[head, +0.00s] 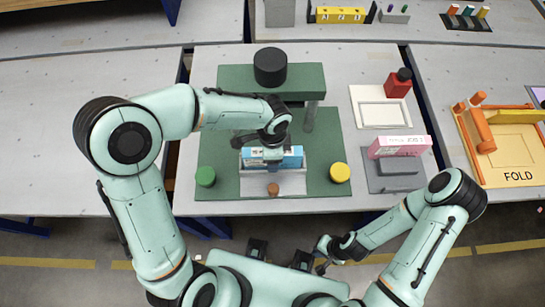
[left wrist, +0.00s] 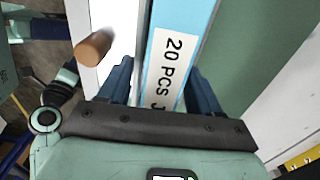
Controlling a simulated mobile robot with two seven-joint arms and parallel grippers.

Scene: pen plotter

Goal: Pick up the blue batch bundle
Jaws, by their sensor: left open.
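The blue batch bundle (head: 291,158) is a blue and white block at the middle of the green press-like station, behind a light plate. My left gripper (head: 266,152) is over it from above and hides part of it. In the left wrist view the bundle (left wrist: 183,45) has a white label reading "20 PCS" and lies between the two blue fingers of my left gripper (left wrist: 160,85). The jaws are open, one finger on each side. I cannot tell whether either finger touches it. My right gripper (head: 322,262) is low near my base, away from the bundle, and too small to read.
A green button (head: 205,176) and a yellow button (head: 340,172) flank the bundle. A brown knob (head: 273,190) stands in front. A black cylinder (head: 270,66) tops the green beam behind. A pink bundle (head: 390,147) sits on a grey stand at right. The left table is bare.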

